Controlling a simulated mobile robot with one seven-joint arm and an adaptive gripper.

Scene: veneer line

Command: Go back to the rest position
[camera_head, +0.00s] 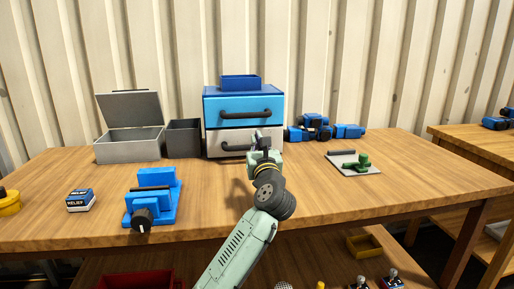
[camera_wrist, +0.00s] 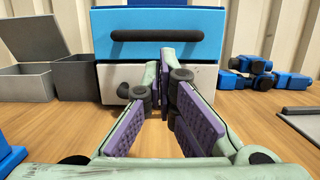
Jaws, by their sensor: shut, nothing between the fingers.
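My gripper (camera_head: 262,140) is in front of the drawer cabinet (camera_head: 207,97) on the wooden table, close to its lower white drawer (camera_head: 215,137). In the wrist view my gripper (camera_wrist: 169,82) has its purple-padded fingers brought together at the tips with nothing between them. The fingers hide part of the lower drawer (camera_wrist: 115,75) and its handle. My arm reaches up from the bottom of the head view.
An open grey metal box (camera_head: 128,150) and a dark bin (camera_head: 184,139) stand left of the cabinet. A blue vise (camera_head: 165,207) and a small box (camera_head: 81,201) are front left. Blue parts (camera_head: 348,131) and a board (camera_head: 345,170) with a green clamp (camera_head: 360,161) lie right. The table's front right is clear.

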